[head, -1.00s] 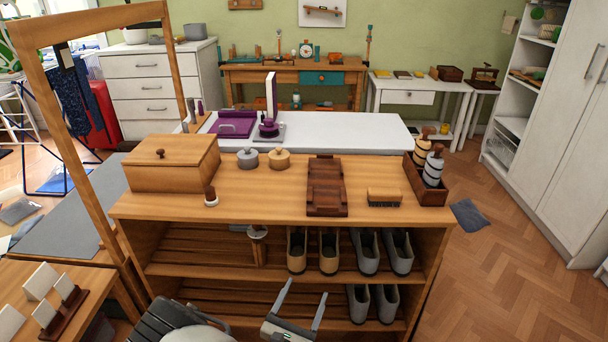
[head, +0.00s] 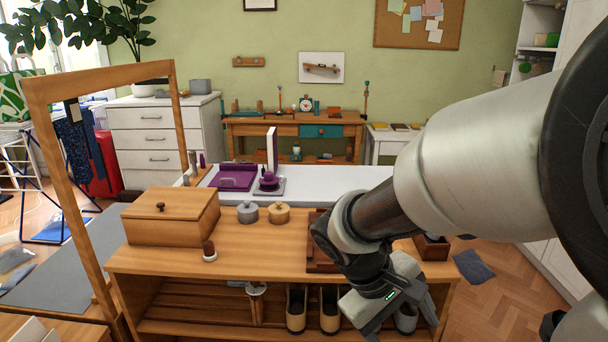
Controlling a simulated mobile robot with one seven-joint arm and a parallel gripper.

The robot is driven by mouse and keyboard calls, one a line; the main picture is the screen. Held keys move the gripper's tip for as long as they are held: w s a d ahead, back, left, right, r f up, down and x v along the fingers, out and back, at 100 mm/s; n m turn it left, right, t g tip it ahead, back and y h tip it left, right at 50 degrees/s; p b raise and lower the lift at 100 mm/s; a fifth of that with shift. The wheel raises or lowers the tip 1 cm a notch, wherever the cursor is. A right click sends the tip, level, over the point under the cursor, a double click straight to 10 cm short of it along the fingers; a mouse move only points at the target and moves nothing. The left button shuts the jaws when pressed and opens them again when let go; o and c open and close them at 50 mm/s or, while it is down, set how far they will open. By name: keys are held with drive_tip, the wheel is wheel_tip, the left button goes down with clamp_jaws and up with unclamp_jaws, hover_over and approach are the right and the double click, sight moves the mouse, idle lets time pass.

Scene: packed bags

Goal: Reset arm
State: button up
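My arm comes in from the right side of the head view and reaches down over the front of the wooden shelf unit (head: 180,263). My gripper (head: 402,321) is at its lower end, in front of the upper shelf and to the right of the brown shoes (head: 329,309). Its fingers look spread apart, with a grey shoe (head: 406,318) showing behind the gap. I see nothing held between them. The arm hides most of the dark wooden rack, the brush and part of the dark box on the right.
On the unit's top stand a lidded wooden box (head: 172,220), a grey pot (head: 247,212), a wooden pot (head: 279,212) and a small brush (head: 209,251). A tall wooden frame (head: 60,175) rises at left. A white table (head: 330,184) stands behind.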

drive_tip(key=s+a+r+m+t+y, duration=0.2)
drive_tip(key=s+r+m+t+y, duration=0.1)
drive_tip(key=r, duration=0.2)
drive_tip(key=s+a+r+m+t+y, duration=0.2)
drive_tip(key=s+r+t+y, duration=0.15)
drive_tip(key=r, duration=0.25)
wheel_tip(320, 180, up, 24)
drive_tip(key=g+p, duration=0.1)
drive_tip(key=p, duration=2.3)
drive_tip(key=shift+s+d+f+h, duration=0.15)
drive_tip(key=shift+d+f+h, duration=0.1)
drive_tip(key=shift+h, duration=0.1)
